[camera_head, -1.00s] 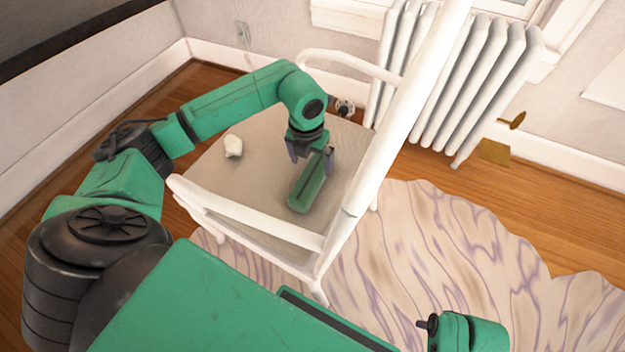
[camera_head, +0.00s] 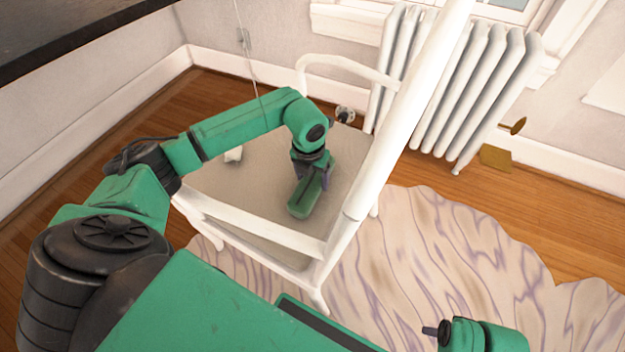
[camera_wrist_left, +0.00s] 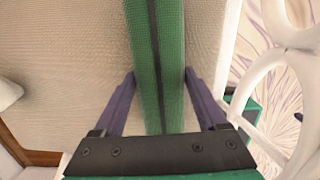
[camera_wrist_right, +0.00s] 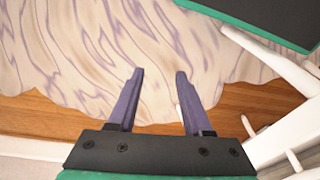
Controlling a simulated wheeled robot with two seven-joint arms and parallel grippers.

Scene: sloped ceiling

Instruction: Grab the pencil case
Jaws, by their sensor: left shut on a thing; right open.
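The green pencil case (camera_head: 303,203) lies on the beige seat of the white chair in the head view. In the left wrist view the pencil case (camera_wrist_left: 157,60) is a long green fabric shape with a dark lengthwise strip, running between the fingers. My left gripper (camera_head: 312,182) points down at the far part of the case and is shut on it; its purple fingers (camera_wrist_left: 160,92) flank the case's sides. My right gripper (camera_wrist_right: 156,78) is open and empty, above the rug and floor; in the head view it shows at the bottom right (camera_head: 432,331).
The chair seat (camera_head: 255,205) is bordered by white rails, with a white armrest (camera_head: 345,62) behind and a tall white post (camera_head: 395,130) right of my left gripper. A small white object (camera_head: 233,154) lies on the seat. A radiator (camera_head: 465,90) stands by the wall. A patterned rug (camera_head: 440,240) covers the floor.

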